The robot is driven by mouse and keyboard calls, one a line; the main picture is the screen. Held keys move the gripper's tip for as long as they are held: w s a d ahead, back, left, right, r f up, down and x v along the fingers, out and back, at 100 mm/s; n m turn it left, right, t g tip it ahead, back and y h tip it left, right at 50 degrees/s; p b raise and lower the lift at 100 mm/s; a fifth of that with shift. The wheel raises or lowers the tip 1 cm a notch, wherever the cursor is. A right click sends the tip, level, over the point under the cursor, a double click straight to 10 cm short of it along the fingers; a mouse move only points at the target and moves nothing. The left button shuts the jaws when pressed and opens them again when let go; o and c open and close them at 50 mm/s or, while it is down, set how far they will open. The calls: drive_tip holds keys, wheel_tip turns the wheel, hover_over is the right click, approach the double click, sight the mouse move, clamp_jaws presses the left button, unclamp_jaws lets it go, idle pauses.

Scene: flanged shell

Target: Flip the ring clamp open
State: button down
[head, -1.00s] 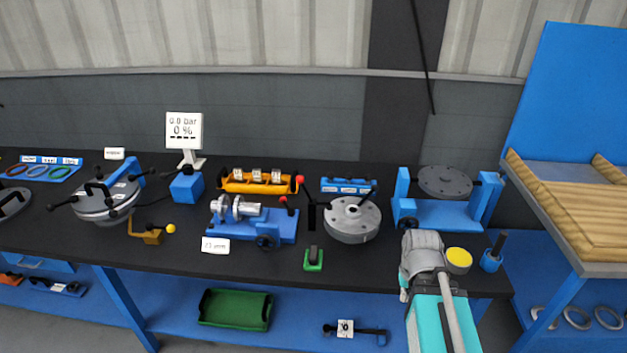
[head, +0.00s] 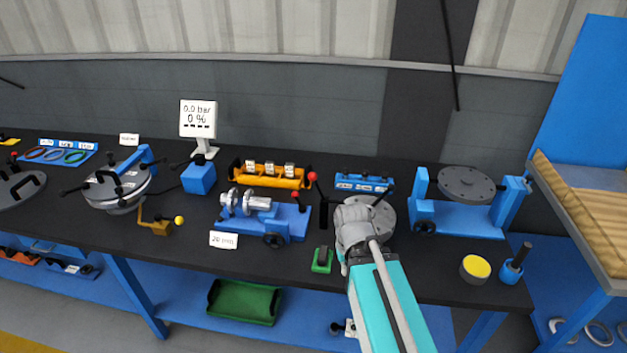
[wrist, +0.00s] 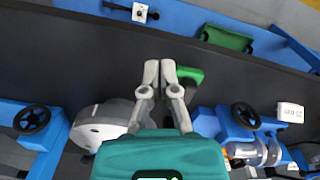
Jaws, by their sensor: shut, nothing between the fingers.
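I cannot tell for certain which part is the ring clamp. Metal rings and a cylinder (head: 250,202) sit on a blue base with a black handwheel and a red-knobbed lever; they also show at the right of the wrist view (wrist: 262,153). A round grey disc (head: 385,222) is partly hidden behind my arm and shows left of my fingers in the wrist view (wrist: 98,128). At the left, a lidded round vessel (head: 118,187) has black handles. My gripper (wrist: 160,74) is shut and empty above the bench, beside a green block (wrist: 189,76). In the head view my arm hides the fingertips.
The green block (head: 322,262) stands near the bench's front edge. A yellow-topped cylinder (head: 475,268) and a blue holder with a black handle (head: 514,266) stand at the right. A blue fixture with a grey disc (head: 466,184) is behind them. Bare black bench (head: 435,270) shows right of my arm.

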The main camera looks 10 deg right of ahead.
drive_tip(key=shift+w+a, duration=0.1)
drive_tip(key=shift+a, duration=0.15)
idle(0.3)
drive_tip(key=w+d+r+m+t+y, duration=0.1)
drive_tip(key=w+r+y, duration=0.15)
drive_tip(key=w, duration=0.35)
drive_tip(key=w+r+m+t+y, duration=0.1)
drive_tip(key=w+r+y, duration=0.1)
drive_tip(key=w+y, duration=0.35)
drive_tip(key=w+d+r+m+t+y+p, duration=0.1)
drive_tip(key=w+d+r+m+t+y, duration=0.2)
drive_tip(key=w+d+r, duration=0.5)
drive_tip(key=w+d+t, duration=0.1)
drive_tip(key=w, duration=0.1)
drive_tip(key=shift+w+r+t+y, duration=0.15)
drive_tip(key=shift+w+t+y, duration=0.15)
drive_tip(key=shift+w+t, duration=0.1)
drive_tip(key=shift+a, duration=0.1)
